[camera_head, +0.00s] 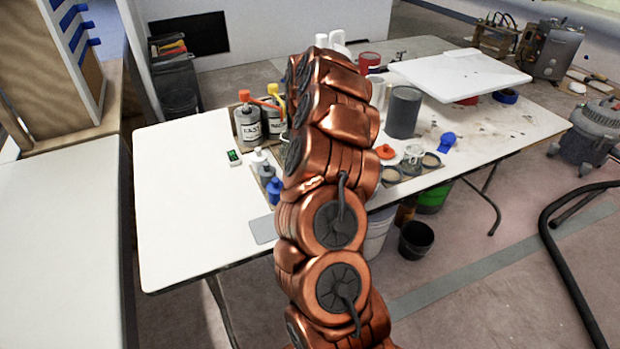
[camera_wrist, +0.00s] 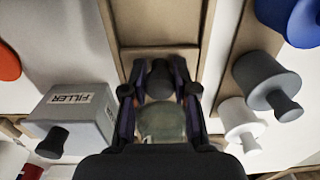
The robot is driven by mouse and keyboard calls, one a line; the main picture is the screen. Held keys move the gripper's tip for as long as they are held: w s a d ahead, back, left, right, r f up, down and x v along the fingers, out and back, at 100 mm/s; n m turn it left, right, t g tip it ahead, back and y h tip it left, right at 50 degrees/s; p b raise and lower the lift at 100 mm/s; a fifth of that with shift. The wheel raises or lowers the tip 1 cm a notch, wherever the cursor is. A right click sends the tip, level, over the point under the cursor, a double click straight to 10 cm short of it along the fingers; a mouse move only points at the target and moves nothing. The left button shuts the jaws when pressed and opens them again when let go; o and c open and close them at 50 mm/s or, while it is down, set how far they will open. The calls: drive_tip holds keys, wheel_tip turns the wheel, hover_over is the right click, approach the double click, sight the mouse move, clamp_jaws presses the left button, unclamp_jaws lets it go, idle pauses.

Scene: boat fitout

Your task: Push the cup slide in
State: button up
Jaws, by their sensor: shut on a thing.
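In the wrist view my gripper (camera_wrist: 160,88) has its two fingers on either side of a dark rounded knob (camera_wrist: 159,77) and is shut on it. A translucent greenish piece (camera_wrist: 163,122) lies between the fingers, closer to the palm; I cannot tell whether it and the knob are one thing. Beyond them is a tan flat channel with raised edges (camera_wrist: 158,28), seemingly the cup slide; how far it is pulled out cannot be told. In the head view my arm hides the gripper and what it holds.
A grey FILLER container (camera_wrist: 78,112) stands left of the gripper. White (camera_wrist: 240,118), grey (camera_wrist: 262,76) and blue (camera_wrist: 296,20) bottles stand close on the right. In the head view the white table (camera_head: 185,210) is clear at its left.

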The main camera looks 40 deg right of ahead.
drive_tip(key=shift+w+d+p, duration=0.25)
drive_tip(key=shift+w+p, duration=0.05)
drive_tip(key=shift+w, duration=0.45)
drive_tip(key=shift+w+d+p, duration=0.2)
drive_tip(key=shift+w+p, duration=0.05)
drive_tip(key=shift+w, duration=0.45)
drive_tip(key=o, duration=1.8)
drive_tip(key=shift+c, duration=0.2)
drive_tip(key=shift+r, duration=0.15)
wheel_tip(320, 180, up, 7)
drive_tip(key=p, duration=0.1)
